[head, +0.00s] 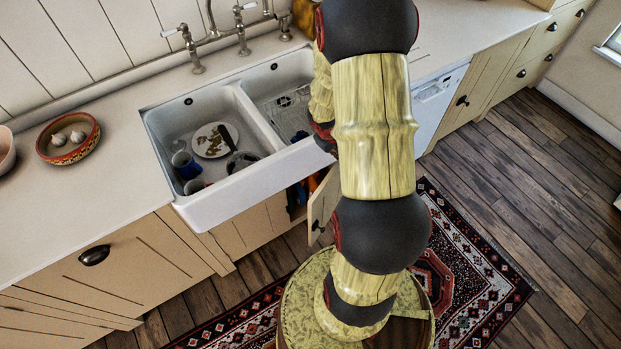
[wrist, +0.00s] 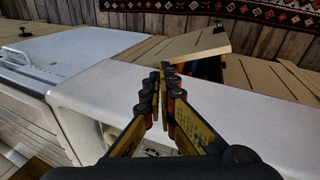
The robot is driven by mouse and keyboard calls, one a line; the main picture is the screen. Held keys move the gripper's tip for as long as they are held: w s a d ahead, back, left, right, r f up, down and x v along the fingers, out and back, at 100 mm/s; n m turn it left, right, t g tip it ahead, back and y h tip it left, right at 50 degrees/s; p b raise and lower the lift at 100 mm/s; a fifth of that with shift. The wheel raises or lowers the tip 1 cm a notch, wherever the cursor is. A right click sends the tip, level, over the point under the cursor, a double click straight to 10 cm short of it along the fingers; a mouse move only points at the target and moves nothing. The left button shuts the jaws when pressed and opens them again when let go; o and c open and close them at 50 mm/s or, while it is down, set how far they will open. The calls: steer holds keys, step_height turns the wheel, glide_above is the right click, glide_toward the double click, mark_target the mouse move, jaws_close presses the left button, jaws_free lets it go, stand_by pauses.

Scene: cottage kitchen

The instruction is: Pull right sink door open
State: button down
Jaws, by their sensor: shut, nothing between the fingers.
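The right sink door (head: 322,207) stands ajar under the white sink (head: 235,190), swung out into the room, with a dark knob (head: 317,226) on its face. My arm hides part of it in the head view. In the wrist view the open door (wrist: 190,48) shows its top edge, beyond my fingertips. My gripper (wrist: 164,72) is shut and empty, over the sink front, with its tips near the door; I cannot tell whether they touch. My arm mostly hides the gripper in the head view. The left sink door (head: 255,222) looks closed.
Orange and blue items (head: 300,192) show inside the cupboard. The sink holds a plate (head: 214,139) and mugs (head: 186,164). A white dishwasher (head: 436,100) stands right of the sink. A patterned rug (head: 465,262) covers the floor in front; a bowl (head: 68,138) sits on the counter.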

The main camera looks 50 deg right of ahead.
steer(key=w+a+f+n+t+y, duration=0.1)
steer(key=w+f, duration=0.1)
steer(key=f, duration=0.5)
steer(key=w+a+f+n+t+y, duration=0.1)
steer(key=w+a+f+y, duration=0.1)
steer(key=f, duration=0.6)
steer(key=w+a+f+n+t+y, duration=0.1)
steer(key=w+f, duration=0.2)
steer(key=f, duration=0.5)
steer(key=shift+a+f+y, duration=0.15)
steer(key=shift+a+y, duration=0.1)
steer(key=shift+y, duration=0.15)
steer(key=shift+s, duration=0.2)
